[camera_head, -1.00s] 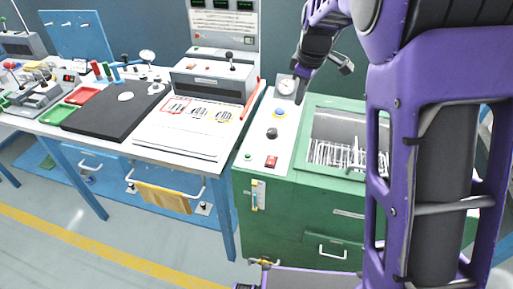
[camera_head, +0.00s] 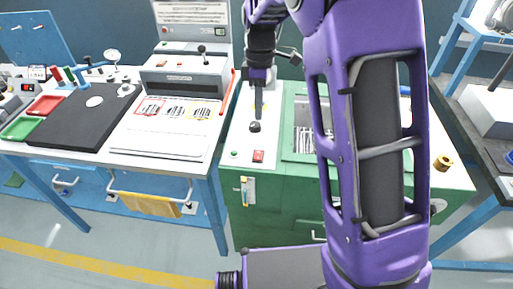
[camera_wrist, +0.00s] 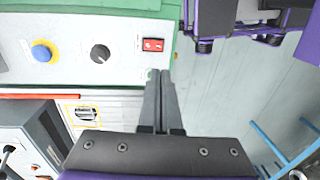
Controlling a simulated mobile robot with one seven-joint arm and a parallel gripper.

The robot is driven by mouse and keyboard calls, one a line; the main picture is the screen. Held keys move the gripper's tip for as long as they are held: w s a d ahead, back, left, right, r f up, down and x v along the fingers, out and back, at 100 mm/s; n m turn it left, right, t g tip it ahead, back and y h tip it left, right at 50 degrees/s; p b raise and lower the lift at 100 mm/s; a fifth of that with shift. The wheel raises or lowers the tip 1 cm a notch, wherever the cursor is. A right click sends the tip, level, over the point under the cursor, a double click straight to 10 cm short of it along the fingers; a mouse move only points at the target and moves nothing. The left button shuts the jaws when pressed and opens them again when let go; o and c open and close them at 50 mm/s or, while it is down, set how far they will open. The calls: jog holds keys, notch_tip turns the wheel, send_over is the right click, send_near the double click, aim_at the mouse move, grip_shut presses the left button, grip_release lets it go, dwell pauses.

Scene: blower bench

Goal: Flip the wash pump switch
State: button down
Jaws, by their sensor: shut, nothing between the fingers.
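A red rocker switch (camera_head: 258,156) sits on the white top panel of the green machine, near its front edge. It also shows in the wrist view (camera_wrist: 153,44), just beyond my fingertips. No label is readable, so I cannot confirm that it is the wash pump switch. A black knob (camera_head: 255,126) is behind it and shows in the wrist view (camera_wrist: 100,54), left of the switch. My gripper (camera_head: 258,114) is shut and empty, pointing down at the panel near the knob. In the wrist view its fingertips (camera_wrist: 159,73) appear apart from the switch.
A blue button (camera_wrist: 42,51) is farther along the panel. A green button (camera_head: 234,153) is left of the red switch. The green machine's (camera_head: 285,190) open basin is partly hidden by my arm.

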aim_at(257, 158)
jog(key=f, duration=0.4)
jog(key=s+f, duration=0.1)
jog(key=f, duration=0.9)
jog(key=shift+s+a+b, duration=0.15)
jog(key=shift+s+b, duration=0.15)
jog(key=shift+b, duration=0.1)
jog(key=shift+s+f, duration=0.15)
jog(key=shift+f, duration=0.05)
